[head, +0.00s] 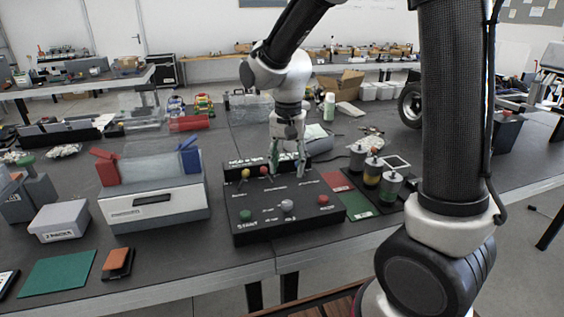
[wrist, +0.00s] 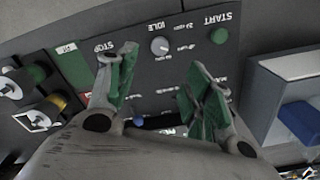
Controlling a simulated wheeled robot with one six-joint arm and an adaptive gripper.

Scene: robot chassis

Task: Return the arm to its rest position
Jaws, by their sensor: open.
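My gripper (head: 288,158) hangs from my arm above the back part of a black control panel (head: 275,230). In the wrist view my gripper (wrist: 160,85) has its two green-padded fingers spread apart with nothing held between them. The panel shows a green button (head: 246,215), a grey knob (head: 287,205), a red button (head: 323,199) and small levers behind. In the wrist view the green button (wrist: 219,36) and the grey knob (wrist: 159,46) lie past the fingertips. My fingers hide part of the panel. Whether they touch a lever is unclear.
A grey box (head: 155,205) with red and blue handles stands left of the panel. Several capped cylinders (head: 372,175) stand to the right, beside red and green mats (head: 353,205). A grey case (head: 60,221) and a green mat (head: 58,273) lie front left. Space above the table is open.

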